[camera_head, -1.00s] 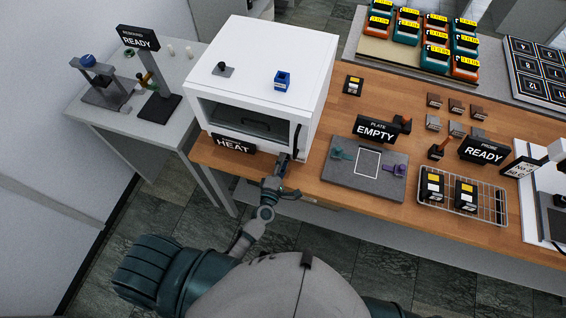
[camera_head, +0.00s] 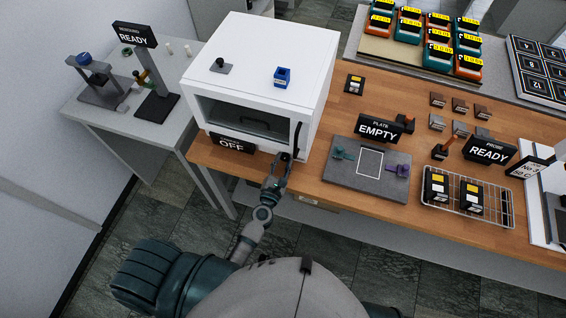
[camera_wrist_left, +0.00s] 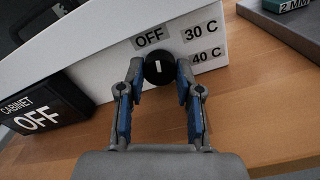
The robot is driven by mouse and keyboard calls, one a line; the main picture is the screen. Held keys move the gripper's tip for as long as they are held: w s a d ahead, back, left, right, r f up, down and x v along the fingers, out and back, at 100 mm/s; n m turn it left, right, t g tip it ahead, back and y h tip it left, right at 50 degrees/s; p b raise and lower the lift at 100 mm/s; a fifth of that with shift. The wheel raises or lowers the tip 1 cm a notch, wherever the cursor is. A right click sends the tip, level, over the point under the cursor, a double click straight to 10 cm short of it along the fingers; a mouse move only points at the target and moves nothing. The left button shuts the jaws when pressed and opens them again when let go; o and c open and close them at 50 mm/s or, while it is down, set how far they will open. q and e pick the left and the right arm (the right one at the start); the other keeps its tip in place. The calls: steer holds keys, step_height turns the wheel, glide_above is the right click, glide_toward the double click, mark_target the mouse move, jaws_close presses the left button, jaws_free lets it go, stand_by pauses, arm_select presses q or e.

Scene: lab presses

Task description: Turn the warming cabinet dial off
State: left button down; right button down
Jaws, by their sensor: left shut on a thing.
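The warming cabinet (camera_head: 262,75) is a white box at the left end of the wooden bench. Its black dial (camera_wrist_left: 160,68) shows in the left wrist view, with a white mark standing about upright. Labels OFF, 30 C and 40 C surround the dial, and the mark points toward the OFF label (camera_wrist_left: 149,38). My left gripper (camera_head: 283,160) is at the cabinet's lower front right corner. In the left wrist view its two blue-padded fingers (camera_wrist_left: 158,80) are shut on the dial, one on each side. The cabinet sign (camera_head: 232,145) reads OFF; it also shows in the wrist view (camera_wrist_left: 42,115).
A grey plate fixture (camera_head: 366,171) with an EMPTY sign stands right of the cabinet. A wire rack (camera_head: 467,197) with black blocks is farther right. A grey side table (camera_head: 130,122) with a READY sign stands left.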

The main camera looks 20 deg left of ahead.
arm_select(q)
steer(key=shift+s+d+f+n, duration=0.1)
steer(key=shift+f+n, duration=0.1)
steer(key=shift+n, duration=0.45)
steer(key=shift+s+f+n, duration=0.1)
steer(key=shift+f+n, duration=0.1)
steer(key=shift+n, duration=0.45)
steer(key=c, duration=0.9)
jaws_free()
steer(key=shift+o, duration=0.7)
steer(key=shift+w+r, duration=0.15)
steer(key=shift+r, duration=0.05)
steer(key=s, duration=1.2)
steer(key=shift+a, duration=0.25)
